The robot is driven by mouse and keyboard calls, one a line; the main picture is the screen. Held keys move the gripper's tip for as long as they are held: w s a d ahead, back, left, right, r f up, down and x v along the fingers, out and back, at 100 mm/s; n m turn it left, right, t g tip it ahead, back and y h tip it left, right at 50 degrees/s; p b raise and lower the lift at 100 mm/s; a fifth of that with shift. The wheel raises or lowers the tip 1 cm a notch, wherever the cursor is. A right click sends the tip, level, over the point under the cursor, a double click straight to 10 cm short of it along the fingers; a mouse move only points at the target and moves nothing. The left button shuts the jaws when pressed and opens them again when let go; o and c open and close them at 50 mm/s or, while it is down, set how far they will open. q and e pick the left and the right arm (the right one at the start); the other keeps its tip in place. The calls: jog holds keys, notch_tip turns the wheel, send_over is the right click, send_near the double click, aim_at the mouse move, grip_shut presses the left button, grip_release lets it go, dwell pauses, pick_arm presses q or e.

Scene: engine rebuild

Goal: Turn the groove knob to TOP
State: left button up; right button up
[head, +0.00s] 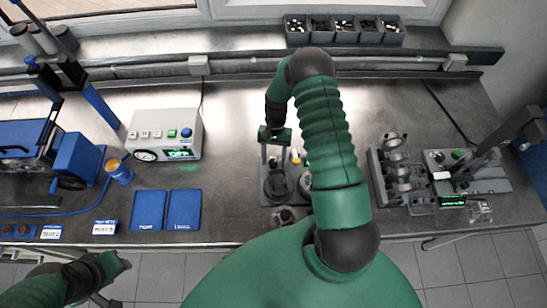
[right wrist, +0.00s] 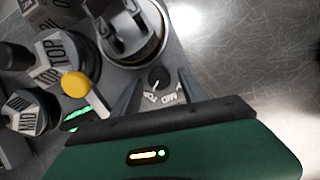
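The groove knob (right wrist: 158,78) is a small black dial on a grey fixture in the right wrist view. White labels beside it seem to read TOP and MID; its pointed setting is too small to tell. My right gripper (right wrist: 161,77) is open, its two dark fingers apart on either side of the knob; contact is not clear. In the head view my right gripper (head: 274,134) is over the fixture (head: 268,216), and the knob is not distinguishable. My left gripper (head: 116,282) is at the lower left, away from the fixture, with its fingers apart and empty.
A piston (right wrist: 130,30), a yellow button (right wrist: 75,84) and black posts labelled TOP (right wrist: 62,58) and MID (right wrist: 30,113) crowd the knob's left. Bare metal lies right. A control box (head: 165,135), blue mats (head: 166,210) and a crankshaft fixture (head: 398,172) flank the work area.

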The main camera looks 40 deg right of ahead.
jog(key=b+v, duration=0.4)
jog(key=v, duration=1.3)
jog(key=shift+b, duration=0.4)
jog(key=shift+w+d+f, duration=0.1)
jog(key=shift+f, duration=0.1)
